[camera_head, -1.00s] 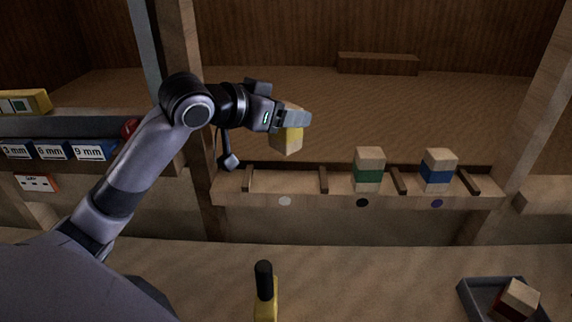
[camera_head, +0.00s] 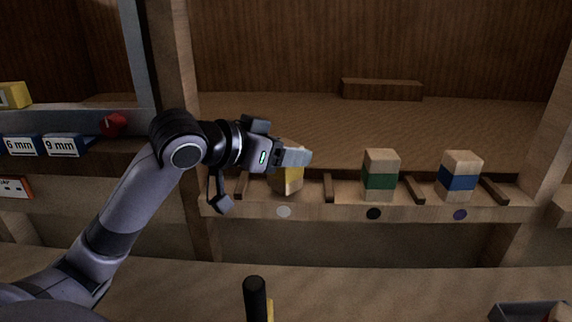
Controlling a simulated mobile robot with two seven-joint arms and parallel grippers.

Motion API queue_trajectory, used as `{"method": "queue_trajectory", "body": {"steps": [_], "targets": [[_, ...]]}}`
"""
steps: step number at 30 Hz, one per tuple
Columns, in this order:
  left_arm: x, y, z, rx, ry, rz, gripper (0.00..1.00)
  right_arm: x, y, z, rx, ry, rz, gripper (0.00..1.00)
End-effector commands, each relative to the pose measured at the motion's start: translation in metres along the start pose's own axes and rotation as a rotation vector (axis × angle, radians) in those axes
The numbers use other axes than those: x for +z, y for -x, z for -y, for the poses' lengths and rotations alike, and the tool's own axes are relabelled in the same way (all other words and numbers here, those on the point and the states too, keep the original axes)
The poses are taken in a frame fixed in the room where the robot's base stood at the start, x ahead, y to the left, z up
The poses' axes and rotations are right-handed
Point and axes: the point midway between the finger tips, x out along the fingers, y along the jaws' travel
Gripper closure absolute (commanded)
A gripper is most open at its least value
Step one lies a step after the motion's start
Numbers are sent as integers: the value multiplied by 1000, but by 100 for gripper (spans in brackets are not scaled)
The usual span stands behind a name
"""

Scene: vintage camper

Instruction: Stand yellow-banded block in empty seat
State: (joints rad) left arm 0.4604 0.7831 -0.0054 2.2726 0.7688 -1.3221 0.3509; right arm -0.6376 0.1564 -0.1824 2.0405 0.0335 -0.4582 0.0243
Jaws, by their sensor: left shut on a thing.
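The yellow-banded block (camera_head: 291,184) is pale wood with a yellow band, partly hidden by my left gripper (camera_head: 296,157). That gripper comes in from the left and is shut on the block. The block is in front of the left seat of the wooden rack (camera_head: 330,208), between two dark dividers and above the white dot (camera_head: 284,212). It looks slightly tilted; I cannot tell whether its base touches the seat. A green-banded block (camera_head: 381,176) stands in the middle seat and a blue-banded block (camera_head: 460,177) in the right seat. My right gripper is out of view.
A grey tray (camera_head: 520,312) is cut off at the lower right, with part of a block in it. A black-handled tool (camera_head: 256,298) stands at the bottom centre. Blue labelled boxes (camera_head: 62,146) and a red object (camera_head: 114,124) are on the left shelf.

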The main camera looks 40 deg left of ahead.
Motion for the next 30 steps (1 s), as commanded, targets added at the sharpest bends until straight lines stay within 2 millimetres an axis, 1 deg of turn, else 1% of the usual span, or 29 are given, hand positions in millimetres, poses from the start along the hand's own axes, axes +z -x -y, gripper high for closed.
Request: {"method": "queue_trajectory", "body": {"steps": [1,10,14,15,17,18,26,30], "targets": [[8,-2,-1,0,-1,-2,73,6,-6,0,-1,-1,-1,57],[6,0,-2,0,-1,-2,73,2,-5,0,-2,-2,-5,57],[10,-1,-1,0,-1,-1,73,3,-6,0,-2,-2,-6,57],[10,-2,-1,0,-1,0,37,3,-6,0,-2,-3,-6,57],[9,-1,-1,0,-1,-1,18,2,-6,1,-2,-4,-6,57],[9,-1,-1,0,-1,-1,15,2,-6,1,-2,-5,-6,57],[9,-1,-2,0,-1,-1,15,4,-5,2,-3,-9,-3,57],[6,4,-1,0,-2,-2,15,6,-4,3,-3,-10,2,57]]}}
